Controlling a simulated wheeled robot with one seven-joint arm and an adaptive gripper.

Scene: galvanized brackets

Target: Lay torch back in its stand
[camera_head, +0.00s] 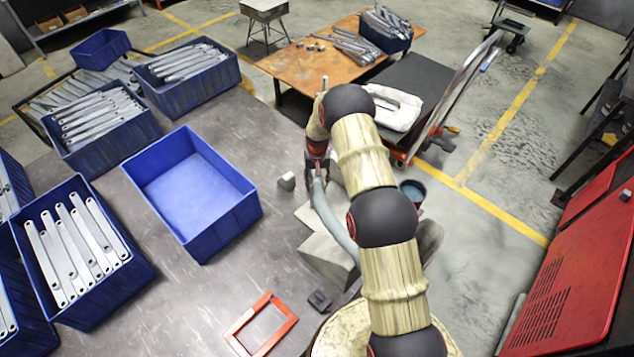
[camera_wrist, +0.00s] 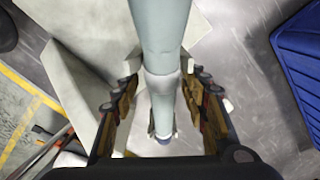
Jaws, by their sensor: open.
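The torch is a pale grey-blue, tapering body (camera_head: 327,212) that curves down from my gripper in the head view. In the wrist view the torch (camera_wrist: 160,40) runs from the top edge down between my fingers to a darker bluish end. My gripper (camera_head: 317,170) is open, with one finger on each side of the torch; gaps show beside it in the wrist view (camera_wrist: 161,95). Pale grey angular blocks (camera_head: 322,250) lie under and beside the torch, perhaps its stand. My arm hides part of them, and I cannot tell whether the torch rests on them.
An empty blue bin (camera_head: 190,190) stands left on the grey table. Bins of metal brackets (camera_head: 98,120) stand farther left. A red frame (camera_head: 262,325) and small dark block (camera_head: 320,300) lie near the front. A small grey block (camera_head: 287,181) is near my gripper. The table middle is clear.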

